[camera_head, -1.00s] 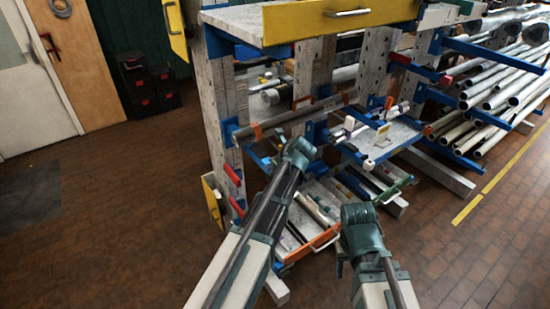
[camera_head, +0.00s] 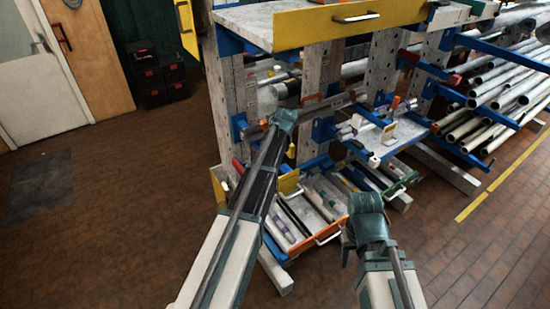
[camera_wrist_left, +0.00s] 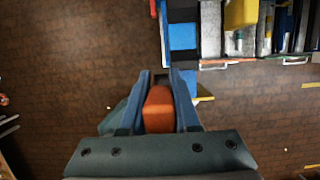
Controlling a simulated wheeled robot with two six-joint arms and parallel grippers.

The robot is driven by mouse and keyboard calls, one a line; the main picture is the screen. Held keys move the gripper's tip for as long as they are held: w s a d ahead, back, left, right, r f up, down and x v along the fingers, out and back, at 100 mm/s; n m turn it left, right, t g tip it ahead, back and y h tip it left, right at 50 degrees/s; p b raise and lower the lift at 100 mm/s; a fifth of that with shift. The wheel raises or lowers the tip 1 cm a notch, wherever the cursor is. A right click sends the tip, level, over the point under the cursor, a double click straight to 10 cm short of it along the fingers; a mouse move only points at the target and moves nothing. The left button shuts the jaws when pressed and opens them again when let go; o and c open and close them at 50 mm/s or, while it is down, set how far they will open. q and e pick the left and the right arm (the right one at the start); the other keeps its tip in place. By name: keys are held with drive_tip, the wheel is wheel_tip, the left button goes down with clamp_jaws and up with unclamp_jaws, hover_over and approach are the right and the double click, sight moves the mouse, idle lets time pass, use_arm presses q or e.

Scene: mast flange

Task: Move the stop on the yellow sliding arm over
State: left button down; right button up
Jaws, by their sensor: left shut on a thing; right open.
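An orange block (camera_wrist_left: 158,108), which looks like the stop, is between the blue fingers of my left gripper (camera_wrist_left: 158,90) in the left wrist view. The gripper is shut on it. In the head view the left wrist hides the fingertips and the block. A yellow plate (camera_head: 288,182) shows right beside my left forearm; a yellow piece also shows beside the fingers in the left wrist view (camera_wrist_left: 205,98). I cannot tell which yellow part the block sits on. My right gripper (camera_head: 345,242) is open and empty, low in front of the rack.
The rack has blue brackets, a grey bar (camera_head: 328,107), and a big yellow drawer front (camera_head: 345,22) above. An orange-framed tray (camera_head: 318,240) holding pipes is low. Long pipes (camera_head: 500,95) lie at the right. The brick floor (camera_head: 110,240) is clear at left.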

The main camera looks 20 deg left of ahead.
use_arm(q)
drive_tip(key=c, duration=0.6)
unclamp_jaws()
drive_tip(key=shift+a, duration=0.15)
drive_tip(key=shift+c, duration=0.2)
drive_tip(key=p+v, duration=0.7)
drive_tip(key=shift+r, duration=0.25)
drive_tip(key=shift+f, duration=0.1)
drive_tip(key=s+d+f+n+b, duration=0.6)
drive_tip(key=s+f+n+b, duration=0.1)
drive_tip(key=s, duration=0.2)
drive_tip(key=s+d+f+n+g+h+b, duration=0.1)
drive_tip(key=s+d+f+n+b, duration=0.6)
drive_tip(key=s, duration=0.3)
drive_tip(key=s+d+f+n+g+b, duration=0.1)
drive_tip(key=s+d+f+n+b, duration=0.6)
drive_tip(key=s+f+b, duration=0.1)
drive_tip(key=shift+s+f+n, duration=0.4)
drive_tip(key=shift+s+f, duration=0.05)
drive_tip(key=shift+s, duration=0.65)
